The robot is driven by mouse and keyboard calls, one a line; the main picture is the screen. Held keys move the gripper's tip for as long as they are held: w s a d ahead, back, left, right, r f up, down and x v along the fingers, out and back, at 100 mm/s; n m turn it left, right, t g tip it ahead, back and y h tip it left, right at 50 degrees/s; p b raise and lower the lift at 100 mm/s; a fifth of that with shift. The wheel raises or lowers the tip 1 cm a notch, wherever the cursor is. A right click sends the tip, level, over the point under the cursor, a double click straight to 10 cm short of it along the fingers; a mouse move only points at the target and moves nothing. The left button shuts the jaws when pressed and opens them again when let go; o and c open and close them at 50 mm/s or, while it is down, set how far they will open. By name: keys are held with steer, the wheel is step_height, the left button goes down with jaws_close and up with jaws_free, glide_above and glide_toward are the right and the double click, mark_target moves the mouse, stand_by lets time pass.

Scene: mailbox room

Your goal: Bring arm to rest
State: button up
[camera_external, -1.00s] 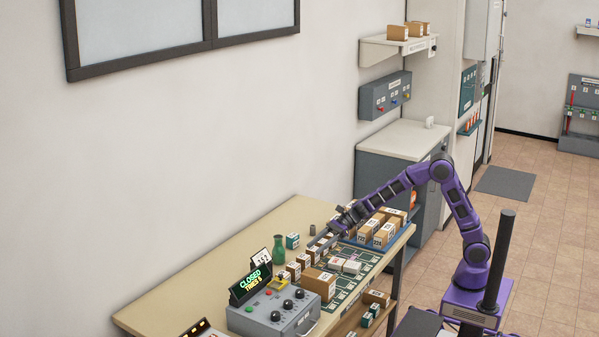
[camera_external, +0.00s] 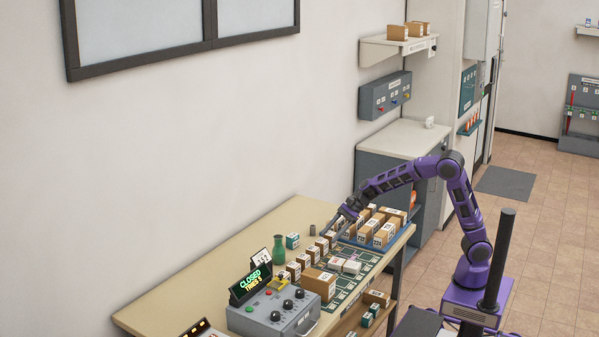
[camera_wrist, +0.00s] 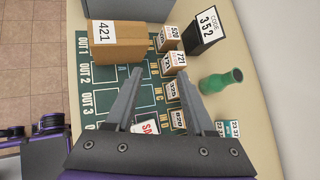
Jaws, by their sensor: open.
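My purple arm reaches from its base at the right over the far end of the long table (camera_external: 190,290) in the external view. My gripper (camera_external: 345,217) hangs near a row of small boxes, close to the tray of parcels (camera_external: 378,233). In the wrist view my gripper (camera_wrist: 157,80) shows two grey fingers spread apart with nothing between them. Below them are a green marked mat (camera_wrist: 140,90) and a brown box marked 421 (camera_wrist: 118,42). Whether the fingertips touch anything in the external view is too small to tell.
A grey control box (camera_external: 275,312) with a lit CLOSED sign (camera_external: 250,284) stands at the near end. A green vase (camera_external: 279,249) stands behind the small boxes. A grey cabinet (camera_external: 400,150) stands beyond the table. The air above the table's left part is clear.

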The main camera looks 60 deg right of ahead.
steer(key=s+d+r+n+h, duration=0.1)
steer(key=s+d+r+h, duration=0.2)
steer(key=d, duration=0.9)
steer(key=d+r+n+t+h, duration=0.1)
steer(key=d+r+h, duration=0.3)
steer(key=d, duration=0.8)
steer(key=s+d+r+n+h, duration=0.1)
steer(key=s+d+r+h, duration=0.2)
steer(key=d, duration=0.9)
steer(key=s+a+f+n+t+y, duration=0.2)
steer(key=s+a+f+y, duration=0.1)
steer(key=a+f+y, duration=0.5)
steer(key=s+a+r+n, duration=0.65)
steer(key=s+n, duration=0.25)
steer(key=s, duration=0.2)
steer(key=s+f+n+g+h+p, duration=0.2)
steer(key=s+n+h, duration=0.3)
steer(key=s, duration=0.4)
steer(key=shift+a+n+h, duration=0.3)
steer(key=shift+h, duration=0.5)
